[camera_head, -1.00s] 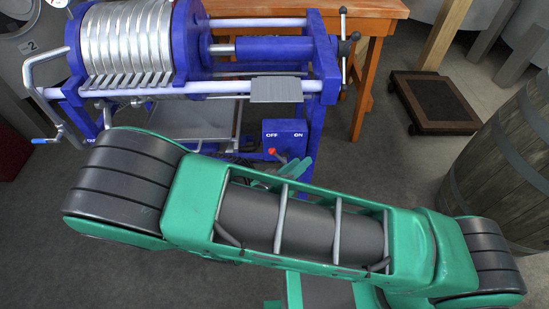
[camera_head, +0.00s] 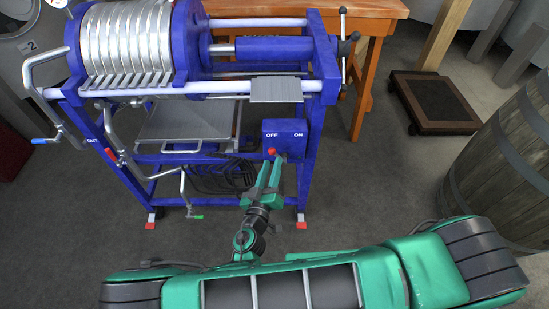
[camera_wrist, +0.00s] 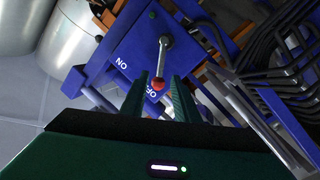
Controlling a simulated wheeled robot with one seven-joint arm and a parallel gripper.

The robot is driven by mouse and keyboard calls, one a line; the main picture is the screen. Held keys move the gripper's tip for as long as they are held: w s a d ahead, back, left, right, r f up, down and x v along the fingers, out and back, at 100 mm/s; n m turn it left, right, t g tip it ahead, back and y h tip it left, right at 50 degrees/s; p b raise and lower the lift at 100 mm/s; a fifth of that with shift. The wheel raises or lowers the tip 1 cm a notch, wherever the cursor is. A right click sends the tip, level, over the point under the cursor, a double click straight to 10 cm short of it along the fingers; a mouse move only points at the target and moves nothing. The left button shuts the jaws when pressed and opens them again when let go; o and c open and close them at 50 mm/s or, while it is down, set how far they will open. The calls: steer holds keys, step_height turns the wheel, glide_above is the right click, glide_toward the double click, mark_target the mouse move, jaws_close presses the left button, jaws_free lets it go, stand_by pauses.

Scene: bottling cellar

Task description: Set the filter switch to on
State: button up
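The filter switch is a blue box (camera_head: 284,137) marked OFF and ON, on the right side of the filter's blue frame. Its lever with a red knob (camera_head: 271,152) leans to the OFF side. In the wrist view the metal lever (camera_wrist: 164,58) runs from its pivot down to the red knob (camera_wrist: 158,85), beside the partly hidden OFF lettering. My gripper (camera_head: 267,168) is at the knob, coming from below and in front. In the wrist view its two green fingers (camera_wrist: 159,80) are apart, one on each side of the knob, with gaps visible.
Hoses (camera_head: 225,175) hang left of the switch. A barrel (camera_head: 510,165) and a low dolly (camera_head: 435,102) stand at right. Floor between is clear.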

mark_target(275, 155)
steer(key=shift+x, duration=1.95)
steer(key=shift+c, duration=0.3)
jaws_close()
steer(key=shift+a, duration=0.1)
